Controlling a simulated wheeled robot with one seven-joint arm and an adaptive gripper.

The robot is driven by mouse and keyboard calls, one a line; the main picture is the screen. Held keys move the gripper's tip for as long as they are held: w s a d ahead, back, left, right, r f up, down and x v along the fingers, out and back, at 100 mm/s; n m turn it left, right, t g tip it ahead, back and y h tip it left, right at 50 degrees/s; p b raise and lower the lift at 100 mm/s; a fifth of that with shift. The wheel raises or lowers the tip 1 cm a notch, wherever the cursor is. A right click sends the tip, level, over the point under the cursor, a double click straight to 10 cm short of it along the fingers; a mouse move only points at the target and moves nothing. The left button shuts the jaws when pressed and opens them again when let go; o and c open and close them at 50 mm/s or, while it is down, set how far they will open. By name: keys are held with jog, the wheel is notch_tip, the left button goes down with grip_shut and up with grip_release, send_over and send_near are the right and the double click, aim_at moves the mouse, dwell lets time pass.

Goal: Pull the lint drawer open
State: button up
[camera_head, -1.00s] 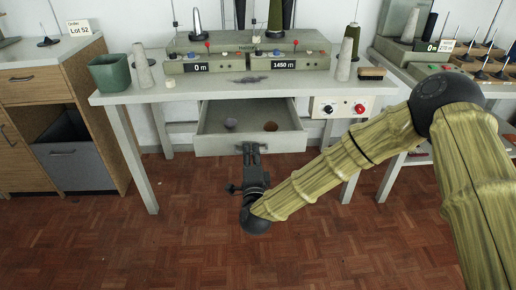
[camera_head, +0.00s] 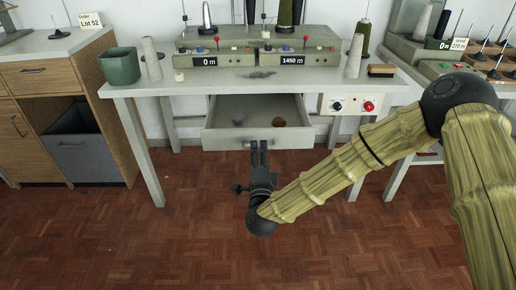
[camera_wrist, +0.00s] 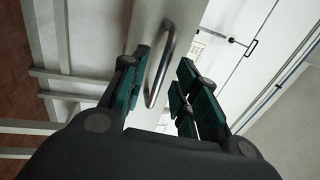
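The lint drawer (camera_head: 225,139) is a grey drawer under the work table, standing well out from it. In the head view my gripper (camera_head: 257,146) is at the middle of the drawer front and covers the handle. In the wrist view the curved metal handle (camera_wrist: 161,66) shows between the fingers of my gripper (camera_wrist: 163,92). The fingers are apart, with a clear gap on the right side of the handle. The left finger is close to the handle; I cannot tell whether it touches.
The table (camera_head: 190,82) carries a green pot (camera_head: 120,66), thread cones, a brush (camera_head: 382,71) and a machine with meter displays. A control box (camera_head: 350,105) hangs right of the drawer. A wooden cabinet (camera_head: 90,130) stands left. The floor (camera_head: 150,250) before the drawer is clear.

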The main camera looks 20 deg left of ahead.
jog(key=v, duration=1)
jog(key=shift+s, duration=0.1)
jog(key=shift+d, duration=0.1)
jog(key=s+d+f+n+g+h, duration=0.1)
jog(key=s+d+f+n+g, duration=0.25)
jog(key=d+f, duration=0.55)
jog(key=s+d+f+n+g+h, duration=0.15)
jog(key=d+f+n+g, duration=0.3)
jog(key=f, duration=0.85)
jog(key=s+d+f+n+g+h, duration=0.2)
jog(key=s+d+f+g, duration=0.35)
jog(key=d, duration=0.55)
jog(key=s+d+f+n+g+h, duration=0.2)
jog(key=s+d+f, duration=0.4)
jog(key=s+d, duration=0.4)
jog(key=s+d+g+h, duration=0.2)
jog(key=s+d+g, duration=0.1)
jog(key=s+d, duration=0.65)
notch_tip(320, 180, up, 23)
jog(key=w+p, duration=0.1)
jog(key=p, duration=2.1)
jog(key=shift+w+d+f+n, duration=0.25)
jog(key=shift+w+d+n, duration=0.05)
jog(key=shift+w+d, duration=0.15)
